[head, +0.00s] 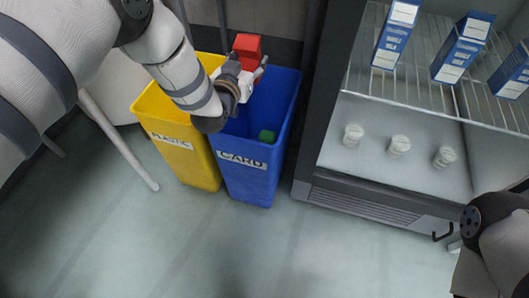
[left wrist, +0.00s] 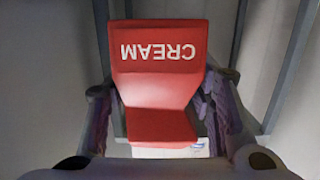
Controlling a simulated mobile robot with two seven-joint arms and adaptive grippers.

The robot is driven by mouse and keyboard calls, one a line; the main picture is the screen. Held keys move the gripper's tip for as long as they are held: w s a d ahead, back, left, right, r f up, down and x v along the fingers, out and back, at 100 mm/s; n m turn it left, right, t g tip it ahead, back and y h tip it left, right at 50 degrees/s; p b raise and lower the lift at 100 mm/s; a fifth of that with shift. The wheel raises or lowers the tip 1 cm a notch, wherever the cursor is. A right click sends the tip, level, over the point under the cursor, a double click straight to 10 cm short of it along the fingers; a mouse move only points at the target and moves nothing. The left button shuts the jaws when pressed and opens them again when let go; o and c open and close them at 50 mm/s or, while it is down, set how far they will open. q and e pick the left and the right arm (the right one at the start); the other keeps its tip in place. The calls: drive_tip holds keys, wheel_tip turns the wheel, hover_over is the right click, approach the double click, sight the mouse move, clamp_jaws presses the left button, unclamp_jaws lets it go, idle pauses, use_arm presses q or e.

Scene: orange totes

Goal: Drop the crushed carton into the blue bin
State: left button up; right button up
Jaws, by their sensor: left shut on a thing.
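The crushed carton (head: 247,45) is red with a white part, and my left gripper (head: 252,78) is shut on it. In the left wrist view the carton (left wrist: 160,55) shows the word CREAM upside down and a bent face between the two fingers (left wrist: 161,112). The blue bin (head: 244,176) is open-topped, with a label reading CARD. In the head view the gripper and carton show over the bin's back left part; their height above the rim is hard to tell. My right gripper is out of view; only part of my right arm shows at the lower right.
A yellow bin (head: 182,152) with a partly covered label stands against the blue bin's left side. A fridge (head: 375,200) with blue-and-white cartons and several small white pots stands to the right. The floor in front is clear.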

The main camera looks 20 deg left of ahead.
sight(244, 51)
use_arm(q)
wheel_tip(244, 51, down, 6)
drive_tip(key=b, duration=0.4)
drive_tip(key=shift+w, duration=0.1)
drive_tip(key=o, duration=1)
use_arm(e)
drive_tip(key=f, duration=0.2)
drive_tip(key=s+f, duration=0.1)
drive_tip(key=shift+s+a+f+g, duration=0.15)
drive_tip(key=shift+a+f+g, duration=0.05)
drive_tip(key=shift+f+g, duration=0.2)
use_arm(q)
wheel_tip(244, 51, up, 10)
drive_tip(key=shift+r, duration=0.1)
